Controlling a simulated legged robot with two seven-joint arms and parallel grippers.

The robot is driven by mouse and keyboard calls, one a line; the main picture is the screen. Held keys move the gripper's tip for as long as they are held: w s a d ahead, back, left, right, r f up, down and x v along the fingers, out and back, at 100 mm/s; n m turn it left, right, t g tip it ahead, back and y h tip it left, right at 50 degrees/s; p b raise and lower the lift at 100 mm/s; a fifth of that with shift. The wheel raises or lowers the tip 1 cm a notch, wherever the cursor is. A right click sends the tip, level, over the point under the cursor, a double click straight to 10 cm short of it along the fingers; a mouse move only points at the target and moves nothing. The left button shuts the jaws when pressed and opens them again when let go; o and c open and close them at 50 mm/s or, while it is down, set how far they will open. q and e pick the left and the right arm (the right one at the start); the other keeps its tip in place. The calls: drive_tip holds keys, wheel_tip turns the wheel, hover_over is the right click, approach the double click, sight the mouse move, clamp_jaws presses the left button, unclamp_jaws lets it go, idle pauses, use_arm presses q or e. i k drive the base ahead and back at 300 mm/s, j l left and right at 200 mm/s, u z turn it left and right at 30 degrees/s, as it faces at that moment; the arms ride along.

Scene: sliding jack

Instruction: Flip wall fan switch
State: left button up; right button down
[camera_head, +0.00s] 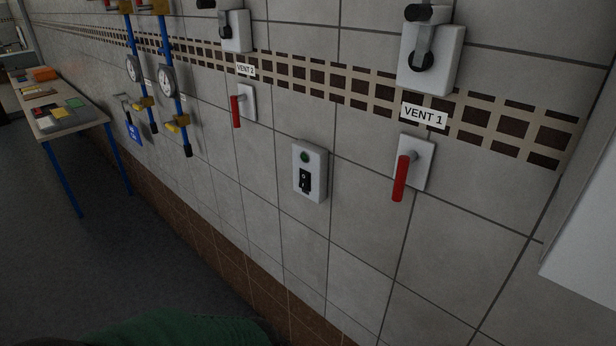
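A white switch box (310,172) is mounted on the tiled wall near the middle of the head view. It has a green round light or button (305,156) at the top and a black rocker switch (305,181) below it. Which way the rocker is set is too small to tell. To its right is a red lever (402,177) on a white plate under a "VENT 1" label (424,115). To its left is a red lever (236,111) under a "VENT 2" label (246,69). Neither of my grippers shows.
Blue pipes with gauges (168,80) and yellow valves (178,123) run down the wall at the left. A table with items (58,110) stands at the far left. A white panel (584,240) sits at the right edge. The wall around the switch box is clear.

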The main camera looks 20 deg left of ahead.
sight(303, 184)
drive_tip(key=j, duration=0.9)
drive_tip(key=i, duration=0.65)
